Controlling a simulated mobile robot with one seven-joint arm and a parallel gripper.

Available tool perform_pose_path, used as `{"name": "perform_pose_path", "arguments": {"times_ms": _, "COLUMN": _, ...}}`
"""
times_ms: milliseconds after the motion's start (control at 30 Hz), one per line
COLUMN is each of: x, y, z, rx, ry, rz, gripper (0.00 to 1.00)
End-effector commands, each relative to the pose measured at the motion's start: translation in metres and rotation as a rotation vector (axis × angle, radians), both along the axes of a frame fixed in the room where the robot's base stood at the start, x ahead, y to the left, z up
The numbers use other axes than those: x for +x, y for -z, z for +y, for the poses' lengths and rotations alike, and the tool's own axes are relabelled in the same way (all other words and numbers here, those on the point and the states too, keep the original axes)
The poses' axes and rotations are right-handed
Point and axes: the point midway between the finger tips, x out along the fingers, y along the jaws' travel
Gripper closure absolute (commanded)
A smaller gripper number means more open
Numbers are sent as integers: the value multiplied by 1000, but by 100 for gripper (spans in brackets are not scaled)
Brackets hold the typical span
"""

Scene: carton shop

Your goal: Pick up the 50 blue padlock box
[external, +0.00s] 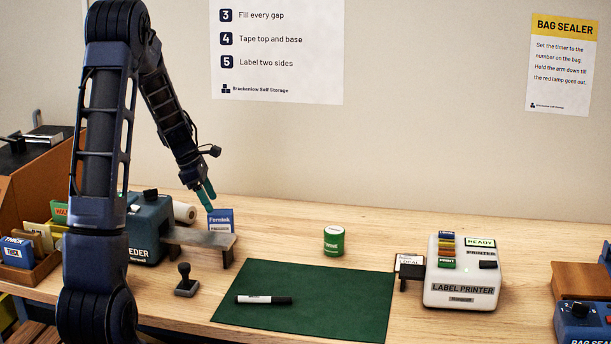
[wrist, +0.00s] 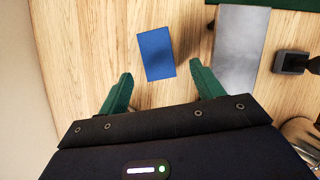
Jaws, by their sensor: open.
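A small blue box (external: 220,221) with a white front label stands upright on the table behind the feeder's grey plate. In the wrist view the blue box (wrist: 156,54) shows its plain blue top, ahead of and roughly between my fingertips. My gripper (external: 207,197) is just above and to the left of the box in the external view. In the wrist view my gripper's green fingers (wrist: 161,78) are spread wide and hold nothing. The label is too small to read as padlock or 50.
The grey plate (wrist: 241,45) stands close to the box's right. A stamp (external: 186,281) and green mat (external: 300,313) with a marker (external: 263,299) are in front. A green tin (external: 333,241) and label printer (external: 462,273) stand to the right. A white roll (external: 184,212) lies left.

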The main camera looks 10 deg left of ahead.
Motion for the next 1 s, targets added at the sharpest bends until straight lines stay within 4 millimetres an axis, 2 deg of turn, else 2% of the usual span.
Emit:
{"name": "perform_pose_path", "arguments": {"times_ms": 200, "x": 3, "y": 30, "z": -12, "rx": 1, "ry": 1, "rz": 2, "gripper": 34}}
{"name": "perform_pose_path", "arguments": {"times_ms": 467, "x": 5, "y": 46, "z": -19, "rx": 0, "ry": 2, "rz": 0, "gripper": 34}}
{"name": "perform_pose_path", "arguments": {"times_ms": 800, "x": 10, "y": 84, "z": -34, "rx": 1, "ry": 2, "rz": 2, "gripper": 34}}
{"name": "perform_pose_path", "arguments": {"times_ms": 1000, "x": 11, "y": 88, "z": -35, "rx": 2, "ry": 1, "rz": -1, "gripper": 34}}
